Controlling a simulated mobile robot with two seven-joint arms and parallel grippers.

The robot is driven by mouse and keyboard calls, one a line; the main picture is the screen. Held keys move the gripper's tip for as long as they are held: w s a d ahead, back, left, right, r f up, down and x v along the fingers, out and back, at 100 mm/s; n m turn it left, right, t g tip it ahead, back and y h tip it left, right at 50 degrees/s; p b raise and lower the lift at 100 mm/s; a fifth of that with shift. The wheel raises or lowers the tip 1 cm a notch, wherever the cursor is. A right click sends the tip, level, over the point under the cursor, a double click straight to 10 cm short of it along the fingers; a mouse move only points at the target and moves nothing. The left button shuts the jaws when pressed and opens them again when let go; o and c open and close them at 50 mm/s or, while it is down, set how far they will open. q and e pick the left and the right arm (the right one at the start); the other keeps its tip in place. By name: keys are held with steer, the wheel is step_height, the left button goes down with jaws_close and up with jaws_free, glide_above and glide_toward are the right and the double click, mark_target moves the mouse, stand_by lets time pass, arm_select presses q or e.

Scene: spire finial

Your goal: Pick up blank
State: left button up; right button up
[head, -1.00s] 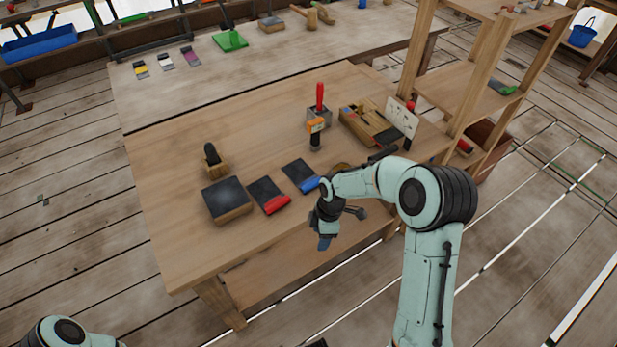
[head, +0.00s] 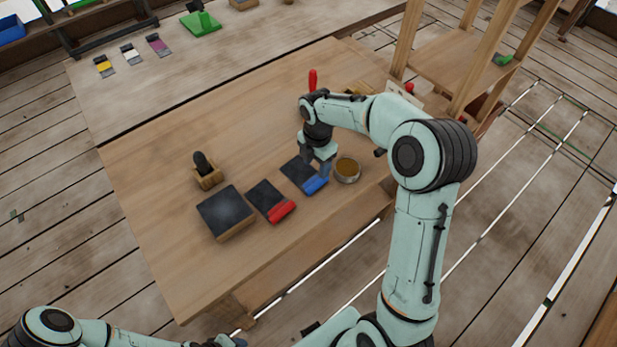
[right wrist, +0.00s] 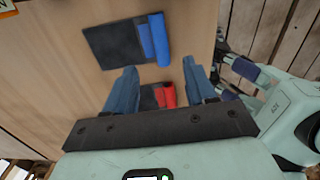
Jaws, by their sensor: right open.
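No object is clearly recognisable as the blank. A block with a dark top (head: 226,212) and a small wooden block with an upright dark piece (head: 206,172) stand on the bench's left part. My right gripper (head: 318,166) is open and empty above the bench, over the dark sheet with a blue edge (head: 303,176). In the right wrist view its spread fingers (right wrist: 160,78) point toward the bench. The blue-edged sheet (right wrist: 112,42) lies beyond them and a red-edged sheet (right wrist: 152,97) shows between them. My left gripper (head: 226,341) is partly visible at the bottom edge; its jaws are unclear.
The red-edged sheet also lies on the wooden bench (head: 170,240) in the head view. A round tin (head: 347,170) is right of my right gripper. A red-handled tool (head: 312,80) stands behind my arm. A wooden shelf (head: 445,75) rises at the right.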

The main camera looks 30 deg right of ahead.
mark_target(317, 182)
step_height(317, 182, down, 3)
steer(key=shift+f, duration=0.1)
steer(key=shift+w+f, duration=0.1)
steer(key=shift+f, duration=0.4)
step_height(317, 182, down, 5)
steer(key=shift+d+r, duration=0.1)
steer(key=shift+d, duration=0.05)
jaws_close()
